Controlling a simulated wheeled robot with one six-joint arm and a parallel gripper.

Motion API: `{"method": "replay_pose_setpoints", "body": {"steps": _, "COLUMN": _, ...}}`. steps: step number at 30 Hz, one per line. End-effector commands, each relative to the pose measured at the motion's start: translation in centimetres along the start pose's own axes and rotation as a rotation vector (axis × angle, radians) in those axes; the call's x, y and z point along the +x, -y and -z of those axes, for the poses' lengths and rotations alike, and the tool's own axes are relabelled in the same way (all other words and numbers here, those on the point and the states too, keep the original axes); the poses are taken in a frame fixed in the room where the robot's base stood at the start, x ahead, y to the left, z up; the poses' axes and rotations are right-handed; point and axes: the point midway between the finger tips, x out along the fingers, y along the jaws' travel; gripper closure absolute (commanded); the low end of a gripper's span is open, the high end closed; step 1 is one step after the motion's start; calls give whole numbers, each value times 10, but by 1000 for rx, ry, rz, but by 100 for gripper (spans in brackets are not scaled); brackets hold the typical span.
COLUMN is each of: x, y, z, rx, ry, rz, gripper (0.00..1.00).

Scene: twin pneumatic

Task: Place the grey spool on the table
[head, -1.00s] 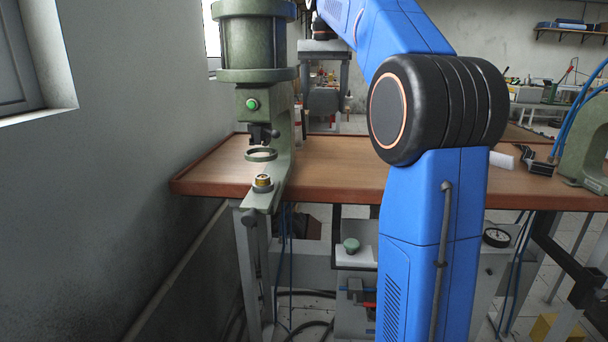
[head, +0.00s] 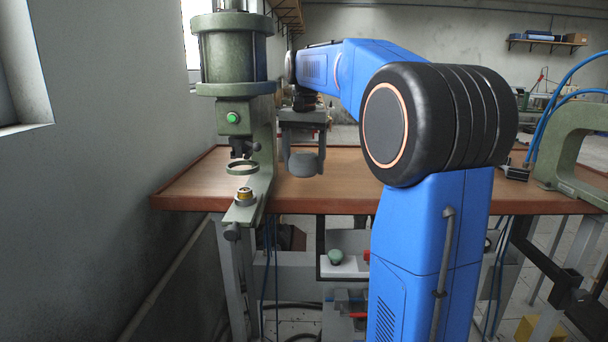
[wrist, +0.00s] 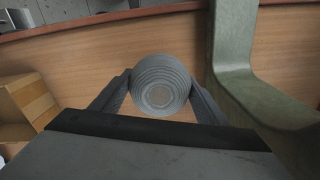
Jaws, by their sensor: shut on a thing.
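The grey spool (head: 304,164) is held between the two fingers of my gripper (head: 305,160), just right of the green press. In the wrist view the spool (wrist: 159,85) shows end-on as ringed grey circles, with a finger of my gripper (wrist: 158,90) on each side. The wooden table (head: 345,165) lies beneath and around it; its top also shows in the wrist view (wrist: 90,60). I cannot tell from these frames whether the spool's underside touches the table top or hangs above it.
The green press (head: 233,60) stands at the table's left end, close to the spool; its frame shows in the wrist view (wrist: 235,60). A second green press frame (head: 575,160) stands at the right. The table centre is clear.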

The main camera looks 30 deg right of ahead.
Motion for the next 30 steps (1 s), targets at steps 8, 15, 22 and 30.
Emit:
{"method": "replay_pose_setpoints", "body": {"steps": 8, "x": 34, "y": 0, "z": -1, "rx": 0, "ry": 2, "rz": -1, "gripper": 58}}
{"method": "replay_pose_setpoints", "body": {"steps": 15, "x": 35, "y": 0, "z": 0, "rx": 0, "ry": 1, "rz": 0, "gripper": 58}}
{"method": "replay_pose_setpoints", "body": {"steps": 22, "x": 38, "y": 0, "z": 0, "rx": 0, "ry": 1, "rz": -1, "gripper": 14}}
{"method": "replay_pose_setpoints", "body": {"steps": 30, "x": 38, "y": 0, "z": 0, "rx": 0, "ry": 1, "rz": -1, "gripper": 14}}
